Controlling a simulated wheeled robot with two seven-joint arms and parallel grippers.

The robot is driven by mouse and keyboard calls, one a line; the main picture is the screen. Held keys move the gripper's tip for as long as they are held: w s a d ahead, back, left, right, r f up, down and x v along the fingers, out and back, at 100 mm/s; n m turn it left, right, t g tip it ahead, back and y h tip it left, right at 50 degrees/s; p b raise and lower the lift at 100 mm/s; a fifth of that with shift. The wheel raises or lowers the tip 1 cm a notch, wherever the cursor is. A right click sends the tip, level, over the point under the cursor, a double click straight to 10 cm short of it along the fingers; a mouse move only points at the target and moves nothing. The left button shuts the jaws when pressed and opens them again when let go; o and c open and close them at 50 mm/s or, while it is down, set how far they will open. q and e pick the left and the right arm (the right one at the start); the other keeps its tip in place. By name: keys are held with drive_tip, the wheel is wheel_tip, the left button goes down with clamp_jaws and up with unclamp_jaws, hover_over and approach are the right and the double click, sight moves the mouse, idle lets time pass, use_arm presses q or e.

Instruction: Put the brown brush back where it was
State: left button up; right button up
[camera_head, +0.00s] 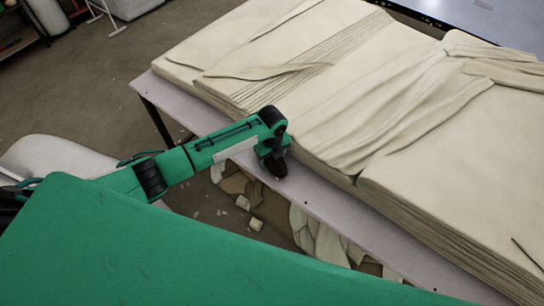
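No brown brush can be made out for certain. My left gripper (277,167) is small and dark at the end of my green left arm. It points down at the near edge of the table, beside the stack of cream cloth (440,150). Its fingers are too dark and small to tell whether they are open or shut, or hold anything. A thin dark stick-like thing (527,254) lies on the cloth at the right edge of the view; I cannot tell what it is. My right gripper is not in view.
The cloth stack covers most of the pale table (335,210), leaving a bare strip along its near edge. Its top layers are wrinkled and folded. Scraps and loose cloth (320,238) lie below the table. A dark-framed table (480,18) stands behind. Open floor is at upper left.

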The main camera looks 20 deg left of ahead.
use_arm(q)
wheel_tip(320, 180, up, 12)
drive_tip(key=b, duration=0.1)
drive_tip(key=shift+r, duration=0.2)
drive_tip(key=shift+d+f, duration=0.1)
idle(0.6)
